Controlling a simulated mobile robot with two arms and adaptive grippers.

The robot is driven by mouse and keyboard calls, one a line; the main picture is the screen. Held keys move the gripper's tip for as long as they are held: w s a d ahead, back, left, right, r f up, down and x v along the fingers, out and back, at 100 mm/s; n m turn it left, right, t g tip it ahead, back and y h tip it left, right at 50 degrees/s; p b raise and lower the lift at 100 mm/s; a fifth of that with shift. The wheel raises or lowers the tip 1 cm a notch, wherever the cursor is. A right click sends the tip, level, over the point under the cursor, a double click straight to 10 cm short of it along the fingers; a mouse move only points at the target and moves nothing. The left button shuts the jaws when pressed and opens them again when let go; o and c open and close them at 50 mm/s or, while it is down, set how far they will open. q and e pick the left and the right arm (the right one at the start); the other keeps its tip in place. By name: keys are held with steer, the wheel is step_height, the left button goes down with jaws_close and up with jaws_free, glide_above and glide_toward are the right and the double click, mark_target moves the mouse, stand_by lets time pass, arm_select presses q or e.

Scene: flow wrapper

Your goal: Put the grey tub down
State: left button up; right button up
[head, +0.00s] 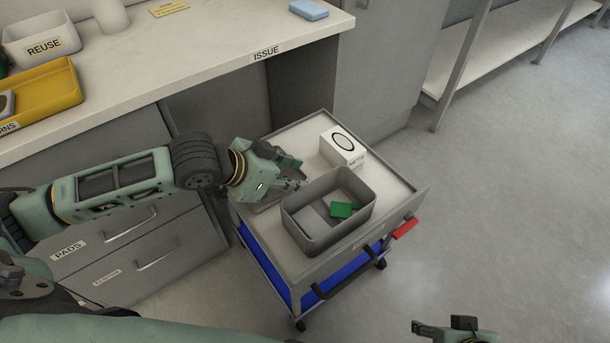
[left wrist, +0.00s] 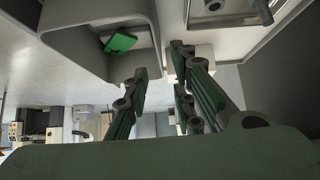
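The grey tub (head: 318,238) stands upright on the top of a small cart (head: 270,230), near its front edge. A green block (head: 343,210) and a pale flat piece (head: 315,221) lie inside it. My left gripper (head: 300,176) is at the tub's back left rim, its fingers apart. In the left wrist view the left gripper (left wrist: 160,85) shows a gap between its fingers with nothing clearly held, and the tub (left wrist: 85,55) is at the upper left, close to one finger. I cannot tell if they touch. Part of my right gripper (head: 450,328) shows at the bottom right edge.
A white box with a black ring (head: 342,147) stands on the cart behind the tub. The counter (head: 200,60) at the left holds a REUSE bin (head: 42,45), a yellow tray (head: 45,95) and a blue block (head: 309,9). The floor at the right is clear.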

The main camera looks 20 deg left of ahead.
arm_select(q)
steer(key=shift+v, duration=1.8)
arm_select(e)
steer(key=shift+x, duration=0.75)
